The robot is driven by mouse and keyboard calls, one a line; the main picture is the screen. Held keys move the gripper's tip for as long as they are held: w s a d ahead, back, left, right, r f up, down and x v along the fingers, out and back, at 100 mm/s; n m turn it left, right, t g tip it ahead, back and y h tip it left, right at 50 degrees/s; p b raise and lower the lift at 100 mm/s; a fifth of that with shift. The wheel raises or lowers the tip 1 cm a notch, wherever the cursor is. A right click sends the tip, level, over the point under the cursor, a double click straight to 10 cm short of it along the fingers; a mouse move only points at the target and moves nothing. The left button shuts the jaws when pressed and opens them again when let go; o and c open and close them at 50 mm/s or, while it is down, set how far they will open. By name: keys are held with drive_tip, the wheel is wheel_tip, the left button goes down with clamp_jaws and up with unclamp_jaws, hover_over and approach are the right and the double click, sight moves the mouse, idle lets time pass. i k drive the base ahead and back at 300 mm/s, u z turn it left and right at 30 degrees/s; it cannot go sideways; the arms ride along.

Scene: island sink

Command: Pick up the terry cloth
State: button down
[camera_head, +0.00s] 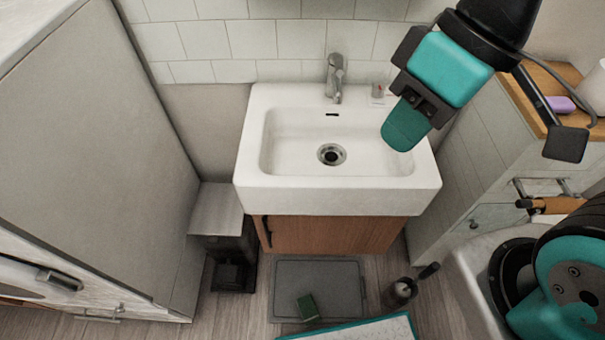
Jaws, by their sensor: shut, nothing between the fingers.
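My gripper (405,125) hangs over the right side of the white sink, with its teal fingers pointing down and left. The fingers are together and hold nothing. I cannot surely tell which thing is the terry cloth. An orange-brown roll (558,204) by a drawer handle at the right may be cloth. A small dark green block-like item (308,307) lies on the grey mat; its material is too small to tell. Both are well apart from my gripper.
The sink (262,180) has a faucet (335,77) at its back wall. A tall panel (95,140) stands at the left, and a wooden-topped cabinet (485,140) at the right. The grey mat (290,275) and a dark bottle-like item (400,291) are on the floor.

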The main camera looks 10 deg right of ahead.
sight(308, 308)
drive_tip(key=z, duration=0.35)
drive_tip(key=k, duration=1.15)
drive_tip(key=u, duration=0.45)
drive_tip(key=k, duration=0.5)
drive_tip(key=z, duration=0.4)
drive_tip(key=i, duration=0.65)
drive_tip(key=u, duration=0.6)
drive_tip(key=i, duration=0.45)
drive_tip(key=u, duration=0.45)
